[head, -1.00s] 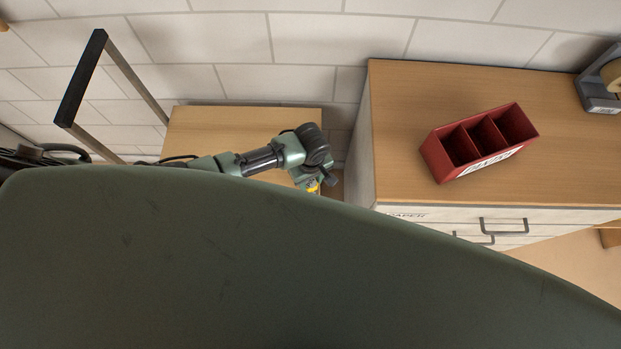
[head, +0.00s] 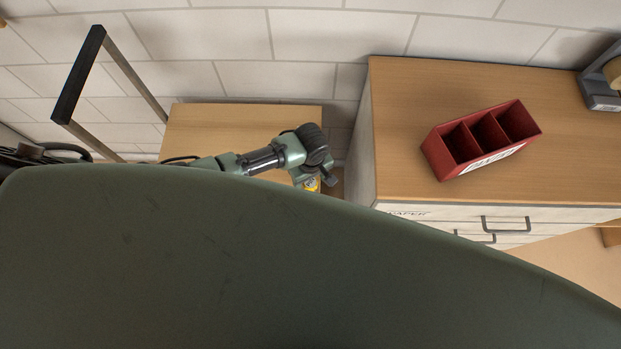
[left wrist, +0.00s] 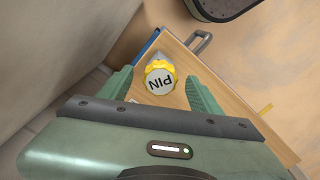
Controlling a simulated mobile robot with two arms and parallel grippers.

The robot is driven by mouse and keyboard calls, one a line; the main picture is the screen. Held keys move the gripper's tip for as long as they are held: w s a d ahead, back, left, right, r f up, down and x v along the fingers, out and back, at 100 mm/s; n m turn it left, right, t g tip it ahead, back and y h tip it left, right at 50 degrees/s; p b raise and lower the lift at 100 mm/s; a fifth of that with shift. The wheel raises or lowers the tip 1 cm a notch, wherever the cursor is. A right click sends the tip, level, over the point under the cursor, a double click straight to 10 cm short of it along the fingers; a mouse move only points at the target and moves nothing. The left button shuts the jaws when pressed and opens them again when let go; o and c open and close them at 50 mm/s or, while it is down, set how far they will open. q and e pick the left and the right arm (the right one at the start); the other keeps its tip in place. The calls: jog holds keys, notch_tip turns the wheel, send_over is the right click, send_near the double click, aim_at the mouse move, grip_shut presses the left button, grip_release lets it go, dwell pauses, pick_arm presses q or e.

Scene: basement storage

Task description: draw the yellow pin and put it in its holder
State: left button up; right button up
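The yellow pin (left wrist: 160,84) has a pale round top lettered "PIN" in the left wrist view. It stands at a wooden surface with a blue edge (left wrist: 147,46). My left gripper (left wrist: 158,76) is open, with one finger on each side of the pin. Gaps show beside the pin, and I cannot tell whether either finger touches it. In the head view my left gripper (head: 308,182) is partly hidden by my wrist. My right gripper is not in view. I cannot identify the pin's holder.
A red bin with three compartments (head: 441,161) and a white label stands on a wooden-topped drawer cabinet (head: 570,165) at the right. A tape dispenser (head: 603,100) stands at the far right. A low wooden surface (head: 215,125) lies behind my left arm, near the block wall.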

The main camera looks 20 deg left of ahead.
pick_arm(q)
jog(key=shift+r, duration=3.9)
